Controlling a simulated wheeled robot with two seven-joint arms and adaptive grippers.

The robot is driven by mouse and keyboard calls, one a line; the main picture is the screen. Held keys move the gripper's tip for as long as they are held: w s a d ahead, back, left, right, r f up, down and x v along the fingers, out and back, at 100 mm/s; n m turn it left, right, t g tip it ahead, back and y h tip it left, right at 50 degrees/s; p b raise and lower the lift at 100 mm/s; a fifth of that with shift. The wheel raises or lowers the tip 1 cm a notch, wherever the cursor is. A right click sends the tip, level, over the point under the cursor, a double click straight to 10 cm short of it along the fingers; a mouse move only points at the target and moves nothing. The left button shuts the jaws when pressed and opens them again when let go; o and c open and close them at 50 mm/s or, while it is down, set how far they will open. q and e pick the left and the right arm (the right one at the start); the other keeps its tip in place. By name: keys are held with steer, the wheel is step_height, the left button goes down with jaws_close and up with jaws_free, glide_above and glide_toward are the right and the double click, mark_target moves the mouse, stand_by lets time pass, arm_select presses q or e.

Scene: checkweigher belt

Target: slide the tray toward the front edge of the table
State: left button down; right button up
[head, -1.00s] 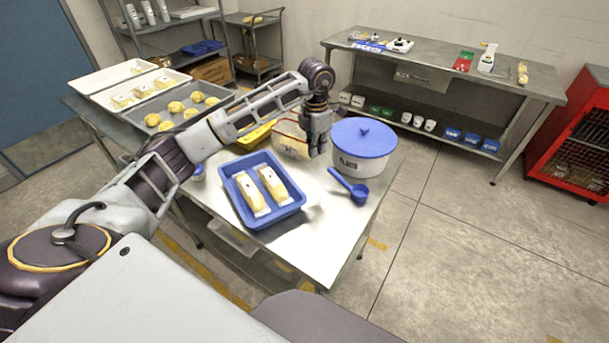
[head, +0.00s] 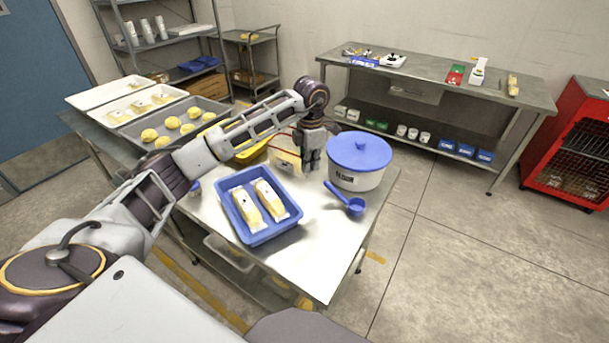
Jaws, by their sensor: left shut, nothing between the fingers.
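A blue tray (head: 281,233) lies on the steel table (head: 310,257), toward its front left part. Two pale yellow wrapped packs (head: 268,199) lie side by side in it; the left pack (head: 246,207) is tilted the same way. My left gripper (head: 311,168) points down beyond the tray's back right corner, between the tray and the white tub. Its fingers are together and hold nothing. It looks apart from the tray; whether it touches the things behind it I cannot tell. My right gripper is out of view.
A white tub with a blue lid (head: 360,151) and a blue scoop (head: 354,206) stand right of the tray. A yellow container (head: 252,154) and a clear bag-like item (head: 285,160) are behind it. Bare table lies in front of and right of the tray.

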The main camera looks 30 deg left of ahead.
mark_target(287, 194)
arm_select(q)
step_height(287, 194, down, 10)
steer(key=shift+r+p, duration=0.1)
steer(key=shift+p, duration=0.3)
steer(key=shift+s+a+r, duration=0.1)
steer(key=shift+s+a, duration=0.45)
steer(key=shift+s, duration=0.05)
steer(key=shift+s+a+p, duration=0.5)
steer(key=shift+s+a, duration=0.1)
steer(key=shift+s, duration=0.25)
steer(key=shift+s+a, duration=0.1)
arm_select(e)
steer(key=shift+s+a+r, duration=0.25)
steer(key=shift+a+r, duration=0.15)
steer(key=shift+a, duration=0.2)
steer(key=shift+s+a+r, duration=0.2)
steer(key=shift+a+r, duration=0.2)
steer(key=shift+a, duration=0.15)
arm_select(q)
steer(key=shift+s+a, duration=1.05)
steer(key=shift+s, duration=0.1)
steer(key=shift+s+a, duration=0.2)
steer(key=shift+s, duration=0.2)
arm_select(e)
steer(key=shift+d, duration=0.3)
